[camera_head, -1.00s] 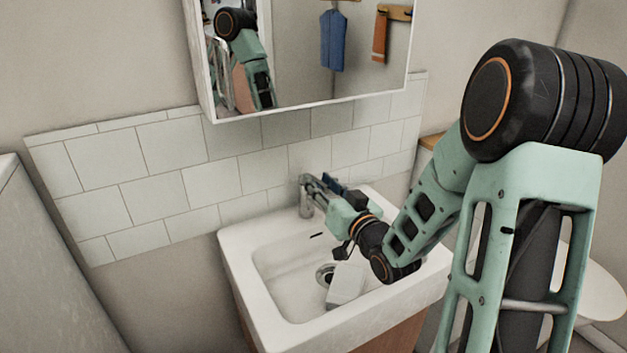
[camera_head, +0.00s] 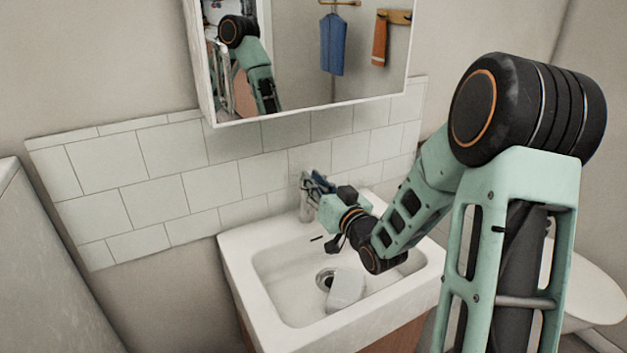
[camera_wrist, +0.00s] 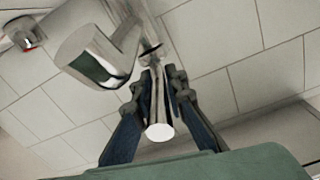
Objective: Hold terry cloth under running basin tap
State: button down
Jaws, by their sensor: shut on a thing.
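The basin tap (camera_head: 306,198) stands at the back of the white basin (camera_head: 262,290). In the wrist view its chrome spout (camera_wrist: 92,55) is large at the upper left. My gripper (camera_head: 318,183) is at the tap; in the wrist view its two dark fingers (camera_wrist: 158,82) are shut on the slim chrome tap lever (camera_wrist: 160,131), whose round end points towards me. A pale, block-like piece (camera_head: 346,289), which may be the terry cloth, lies in the basin beside the drain (camera_head: 325,279). No water stream can be made out.
A mirror cabinet (camera_head: 213,117) hangs above the tiled splashback (camera_head: 150,200); its mirror reflects a blue towel (camera_head: 333,45) and an orange towel (camera_head: 379,38). A toilet (camera_head: 590,285) stands at the right, a pale cabinet (camera_head: 50,270) at the left. The basin's left side is free.

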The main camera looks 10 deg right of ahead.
aim_at(328, 192)
jog(key=shift+r, duration=0.1)
jog(key=shift+r+g+p, duration=0.3)
jog(key=shift+p, duration=0.55)
jog(key=shift+w+g+p, duration=0.15)
jog(key=shift+g+p, duration=0.15)
jog(key=shift+p, duration=0.1)
jog(key=shift+f, duration=0.2)
jog(key=c, duration=1.9)
grip_release()
jog(key=shift+c, duration=0.2)
jog(key=shift+v, duration=3.75)
jog(key=shift+a+r, duration=0.1)
jog(key=shift+r, duration=0.05)
